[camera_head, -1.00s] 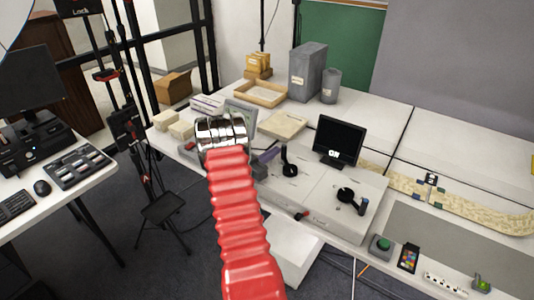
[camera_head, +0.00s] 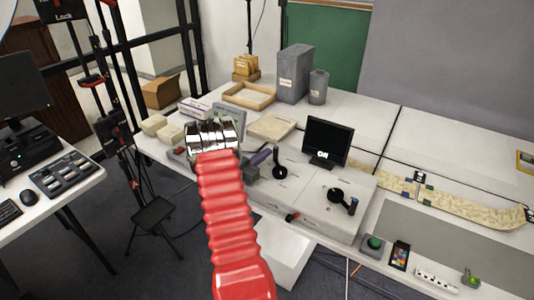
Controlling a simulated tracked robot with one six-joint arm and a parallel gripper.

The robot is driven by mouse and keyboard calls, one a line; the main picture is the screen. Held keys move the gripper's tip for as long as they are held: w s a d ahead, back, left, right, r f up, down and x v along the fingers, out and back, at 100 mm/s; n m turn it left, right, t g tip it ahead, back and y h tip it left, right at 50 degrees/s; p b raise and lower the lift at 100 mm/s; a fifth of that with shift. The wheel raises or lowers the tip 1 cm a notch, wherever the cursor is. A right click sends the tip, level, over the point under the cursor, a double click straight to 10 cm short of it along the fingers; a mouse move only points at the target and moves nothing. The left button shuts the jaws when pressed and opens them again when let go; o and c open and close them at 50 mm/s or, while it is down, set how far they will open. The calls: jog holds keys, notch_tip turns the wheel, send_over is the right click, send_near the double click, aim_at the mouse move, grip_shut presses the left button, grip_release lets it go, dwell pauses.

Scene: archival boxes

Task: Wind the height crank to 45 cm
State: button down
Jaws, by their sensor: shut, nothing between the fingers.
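Two black cranks stand on pale machine housings: a left crank (camera_head: 279,161) with a purple-grey part beside it, and a right crank (camera_head: 337,195) with an upright knob at its right end. I cannot tell from any readable label which is the height crank. A small black screen (camera_head: 325,143) stands behind them; its small white text is unclear and I read no height from it. My gripper (camera_head: 213,134), silvery at the end of my red ribbed arm, is shut and empty, left of both cranks and apart from them. Its fingertips are hard to make out.
A wooden tray (camera_head: 262,98), a grey archival box (camera_head: 294,73) and a grey canister (camera_head: 318,87) stand at the back. A green button (camera_head: 374,243) and a power strip (camera_head: 437,281) lie front right. A tripod stand (camera_head: 113,127) rises at left.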

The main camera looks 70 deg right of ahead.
jog(key=w+a, duration=0.4)
jog(key=w, duration=0.1)
jog(key=w+a, duration=0.5)
jog(key=shift+a, duration=0.1)
